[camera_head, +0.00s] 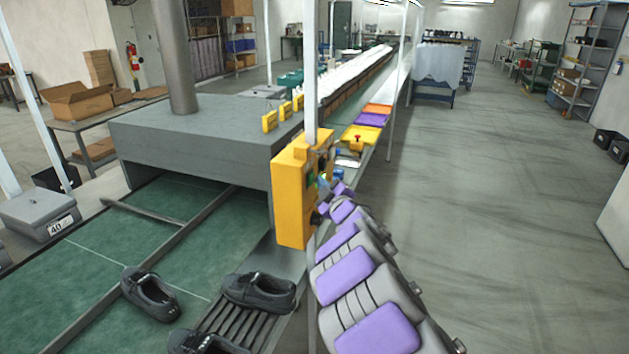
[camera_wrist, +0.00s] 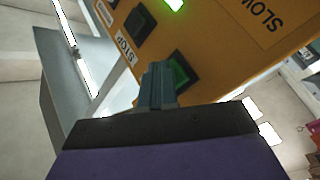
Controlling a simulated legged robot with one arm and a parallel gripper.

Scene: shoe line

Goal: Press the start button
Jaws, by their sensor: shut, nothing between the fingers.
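The yellow control box (camera_head: 291,205) is on a white post beside the conveyor, and its button face fills the top of the wrist view (camera_wrist: 215,45). A green button (camera_wrist: 184,72) sits on that face in a dark surround; its label is not readable. A dark button (camera_wrist: 138,22) is next to a STOP label. My gripper (camera_wrist: 158,68) is shut and empty, its tips beside the green button and partly covering its surround. I cannot tell if they touch it. In the head view, my gripper (camera_head: 324,184) is close to the box's right face.
A lit green lamp (camera_wrist: 174,4) and a SLOW label (camera_wrist: 260,12) are on the same face. Black shoes (camera_head: 259,292) lie on the conveyor at left. A grey machine housing (camera_head: 200,135) stands behind the box. The floor (camera_head: 480,200) at right is clear.

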